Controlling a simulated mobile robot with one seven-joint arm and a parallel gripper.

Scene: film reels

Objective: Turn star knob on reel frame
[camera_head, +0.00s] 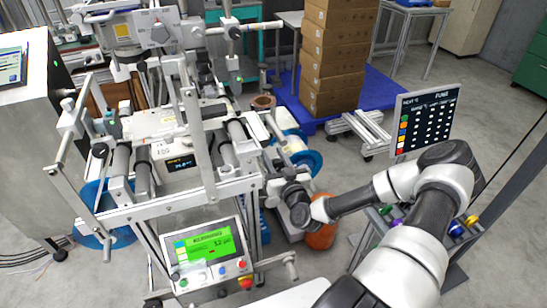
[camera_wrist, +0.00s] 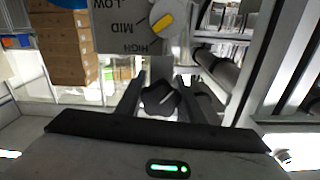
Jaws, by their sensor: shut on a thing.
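The black star knob (camera_wrist: 160,98) shows in the wrist view, between the two dark fingers of my gripper (camera_wrist: 160,105). My gripper is shut on it, with a finger on each side. In the head view my arm reaches in from the right to the side of the reel frame (camera_head: 200,150). There my gripper (camera_head: 273,186) is small and partly hidden, and I cannot make out the star knob.
A control panel with a green screen (camera_head: 205,246) stands at the front of the frame. Blue reels (camera_head: 305,160) sit near my gripper. An orange rounded object (camera_head: 321,236) is below my wrist. Stacked cartons (camera_head: 335,55) stand behind on a blue pallet. A dark display (camera_head: 425,120) is at right.

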